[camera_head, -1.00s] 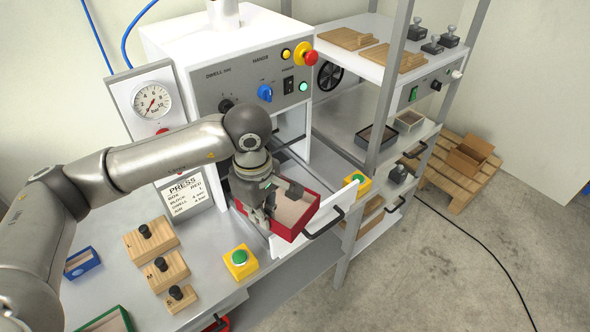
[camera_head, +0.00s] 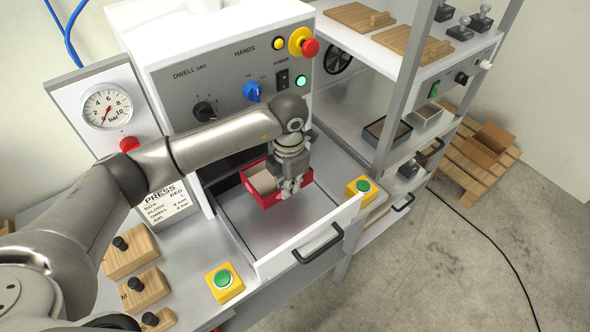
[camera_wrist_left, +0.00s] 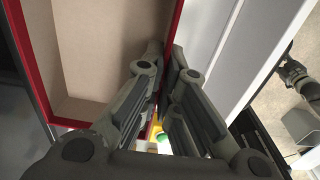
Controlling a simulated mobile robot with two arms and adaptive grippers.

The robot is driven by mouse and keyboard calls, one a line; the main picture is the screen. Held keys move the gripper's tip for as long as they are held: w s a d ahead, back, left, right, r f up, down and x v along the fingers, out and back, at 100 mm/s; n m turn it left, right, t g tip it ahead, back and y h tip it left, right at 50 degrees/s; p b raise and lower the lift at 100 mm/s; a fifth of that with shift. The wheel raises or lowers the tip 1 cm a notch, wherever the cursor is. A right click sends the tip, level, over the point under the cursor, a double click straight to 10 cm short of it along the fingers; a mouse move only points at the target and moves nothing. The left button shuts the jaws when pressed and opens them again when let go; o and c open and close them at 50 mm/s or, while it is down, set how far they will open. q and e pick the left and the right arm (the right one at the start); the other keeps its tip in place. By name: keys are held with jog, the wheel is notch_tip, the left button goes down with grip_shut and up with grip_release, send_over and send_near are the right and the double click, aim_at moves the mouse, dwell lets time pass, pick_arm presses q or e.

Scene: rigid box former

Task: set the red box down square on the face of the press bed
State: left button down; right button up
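The red box (camera_head: 268,198), open at the top with a tan inside, is over the back part of the grey press bed (camera_head: 262,234). It looks turned relative to the bed's edges; whether its underside touches the bed I cannot tell. My left gripper (camera_head: 288,190) is shut on the box's near right wall. In the left wrist view the two fingers (camera_wrist_left: 168,72) pinch the red wall, with the box's tan inside (camera_wrist_left: 95,50) to the left. My right gripper is outside the head view; a dark jointed part (camera_wrist_left: 300,80) in the wrist view may be it.
The white bed front (camera_head: 310,238) with a black handle stands at the near side. Green buttons on yellow boxes flank it, left (camera_head: 223,282) and right (camera_head: 361,188). The press housing (camera_head: 235,90) rises behind. Wooden knobbed blocks (camera_head: 145,290) lie at lower left.

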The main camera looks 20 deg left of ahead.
jog(key=s+f+b, duration=0.1)
jog(key=s+f, duration=0.1)
jog(key=s, duration=0.6)
pick_arm(q)
jog(key=f+b, duration=0.1)
jog(key=f, duration=0.2)
jog(key=s+f+b, duration=0.1)
jog(key=f, duration=0.1)
jog(key=shift+s+f, duration=0.15)
jog(key=shift+f, duration=0.25)
jog(key=shift+f+b, duration=0.4)
jog(key=shift+b, duration=0.05)
jog(key=shift+f, duration=0.3)
jog(key=shift+f+b, duration=0.5)
jog(key=shift+b, duration=0.2)
jog(key=shift+r, duration=0.1)
pick_arm(e)
jog(key=w+f, duration=0.1)
jog(key=w, duration=0.1)
jog(key=w+f, duration=0.2)
jog(key=shift+d+f, duration=0.1)
jog(key=shift+f, duration=0.2)
